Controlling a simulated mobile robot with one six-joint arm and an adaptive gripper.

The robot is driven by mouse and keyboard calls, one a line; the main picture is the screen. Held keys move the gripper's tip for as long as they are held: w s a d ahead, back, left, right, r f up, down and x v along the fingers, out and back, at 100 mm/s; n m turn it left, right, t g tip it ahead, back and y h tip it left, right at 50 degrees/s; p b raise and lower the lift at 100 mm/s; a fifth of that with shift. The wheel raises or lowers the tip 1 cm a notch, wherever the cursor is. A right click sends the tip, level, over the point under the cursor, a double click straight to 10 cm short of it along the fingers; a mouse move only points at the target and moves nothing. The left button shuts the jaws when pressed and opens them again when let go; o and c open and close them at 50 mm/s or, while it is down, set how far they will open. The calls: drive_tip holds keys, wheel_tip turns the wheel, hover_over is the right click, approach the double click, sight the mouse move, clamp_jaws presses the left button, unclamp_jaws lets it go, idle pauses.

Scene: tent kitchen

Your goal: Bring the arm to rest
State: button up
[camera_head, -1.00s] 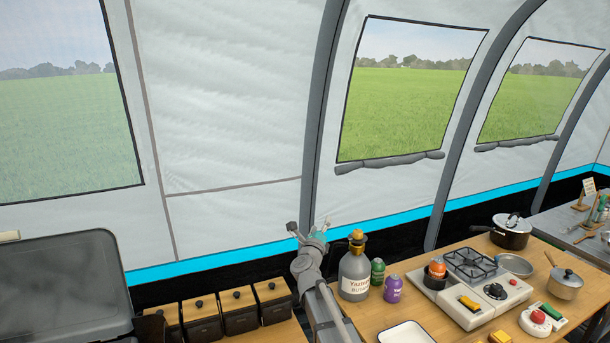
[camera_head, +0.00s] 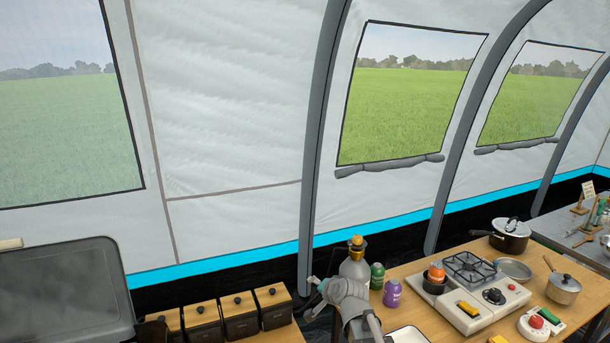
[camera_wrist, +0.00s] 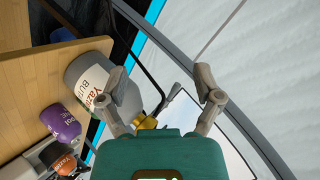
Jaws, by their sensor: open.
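My arm rises at the bottom middle of the head view, by the left end of the wooden table (camera_head: 405,275). My gripper (camera_wrist: 159,80) is open in the wrist view, with its two fingers spread and nothing between them held. In the head view my wrist (camera_head: 345,293) hides the lower part of the grey gas bottle (camera_head: 355,262). In the wrist view the bottle (camera_wrist: 92,75) lies beyond the left finger, which overlaps it in the picture. I cannot tell whether they touch.
A purple canister (camera_head: 393,293) and a green canister (camera_head: 377,277) stand right of the bottle. Several lidded boxes (camera_head: 238,317) and a grey lid (camera_head: 65,290) are at left. Above is open air.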

drive_tip(key=s+d+f+n+g+h, duration=0.2)
drive_tip(key=s+d+g, duration=0.3)
drive_tip(key=s, duration=0.5)
drive_tip(key=s+d+f+n+g+h+p, duration=0.1)
drive_tip(key=s+d+f+n+g+h, duration=0.2)
drive_tip(key=s+d, duration=0.5)
drive_tip(key=s+f+n+g, duration=0.1)
drive_tip(key=s+g, duration=0.1)
drive_tip(key=s, duration=0.1)
drive_tip(key=shift+s+f+n, duration=0.15)
drive_tip(key=shift+f+n, duration=0.25)
drive_tip(key=c, duration=0.3)
drive_tip(key=shift+c, duration=0.3)
drive_tip(key=shift+a, duration=0.15)
